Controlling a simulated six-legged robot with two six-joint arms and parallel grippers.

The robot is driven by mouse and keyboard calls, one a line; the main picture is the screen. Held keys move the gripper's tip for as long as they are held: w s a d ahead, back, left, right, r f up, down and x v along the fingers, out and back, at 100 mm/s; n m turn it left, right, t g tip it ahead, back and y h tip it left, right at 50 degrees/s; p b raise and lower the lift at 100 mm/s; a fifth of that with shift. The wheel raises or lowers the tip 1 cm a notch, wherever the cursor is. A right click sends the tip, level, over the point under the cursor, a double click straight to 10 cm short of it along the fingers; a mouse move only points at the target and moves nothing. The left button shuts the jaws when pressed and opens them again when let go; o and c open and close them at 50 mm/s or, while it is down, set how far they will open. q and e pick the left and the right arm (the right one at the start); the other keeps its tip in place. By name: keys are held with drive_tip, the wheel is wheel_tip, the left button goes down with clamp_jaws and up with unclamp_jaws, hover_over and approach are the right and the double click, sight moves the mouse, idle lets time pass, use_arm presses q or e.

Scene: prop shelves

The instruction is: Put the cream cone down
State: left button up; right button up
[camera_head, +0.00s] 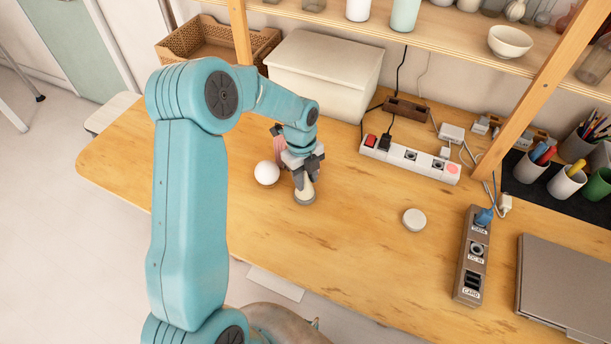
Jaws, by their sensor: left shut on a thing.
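My left gripper (302,168) points down over the wooden table (360,240), near its middle. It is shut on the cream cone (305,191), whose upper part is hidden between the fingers. The cone looks upright, with its wide base low, at or just above the table top; I cannot tell whether it touches. My right gripper does not show.
A white ball (266,173) lies just left of the cone. A pinkish object (278,137) is partly hidden behind my gripper. A white lidded box (325,70), a power strip (410,158), a round white disc (414,219) and a grey panel (472,255) stand around. Table front is clear.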

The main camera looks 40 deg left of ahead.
use_arm(q)
drive_tip(key=shift+f, duration=0.2)
drive_tip(key=o, duration=1)
drive_tip(key=shift+o, duration=0.2)
drive_tip(key=shift+r, duration=0.2)
wheel_tip(320, 180, up, 12)
drive_tip(key=a+b, duration=0.1)
drive_tip(key=shift+a, duration=0.2)
drive_tip(key=shift+w+r, duration=0.1)
